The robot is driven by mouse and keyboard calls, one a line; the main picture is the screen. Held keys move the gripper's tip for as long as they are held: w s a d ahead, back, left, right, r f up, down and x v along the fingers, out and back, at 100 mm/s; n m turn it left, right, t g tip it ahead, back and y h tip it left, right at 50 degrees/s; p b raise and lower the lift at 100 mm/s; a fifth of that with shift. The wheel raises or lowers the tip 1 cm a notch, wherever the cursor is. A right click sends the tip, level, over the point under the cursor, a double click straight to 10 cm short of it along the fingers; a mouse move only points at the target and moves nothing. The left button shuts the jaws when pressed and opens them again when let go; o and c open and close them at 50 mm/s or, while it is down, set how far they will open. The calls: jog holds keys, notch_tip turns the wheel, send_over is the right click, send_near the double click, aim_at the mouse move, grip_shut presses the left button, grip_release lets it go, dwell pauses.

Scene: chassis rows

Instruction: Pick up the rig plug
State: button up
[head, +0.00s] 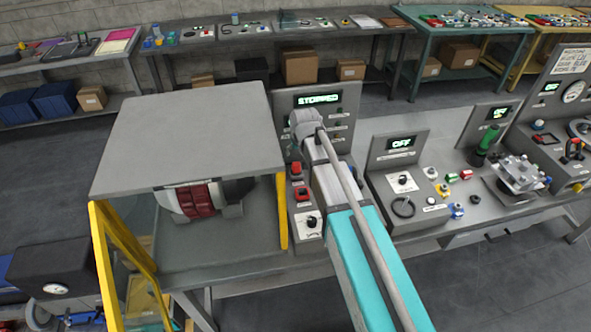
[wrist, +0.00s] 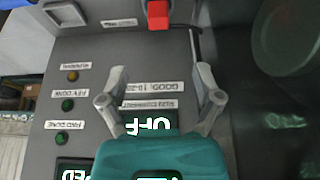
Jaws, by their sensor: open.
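My gripper (wrist: 160,76) is open, with its two grey fingers spread and nothing between them. It hangs over a grey panel with an OFF display and white label strips. I cannot pick out the rig plug for certain in either view. In the head view my teal arm reaches to the bench beside the upright panel with the STOPPED display (head: 318,99), and the fingers cannot be made out there.
A grey-topped cover (head: 185,135) on yellow posts stands over a red and white machine (head: 195,200), left of my arm. A green-handled tool (head: 487,143) and a metal fixture (head: 520,175) stand right.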

aim_at(296, 164)
jog(key=shift+b+x, duration=3.85)
jog(key=shift+x, duration=0.4)
jog(key=shift+b+x, duration=2.4)
jog(key=shift+x, duration=0.2)
jog(key=shift+w, duration=0.1)
jog(key=shift+c, duration=0.3)
grip_shut()
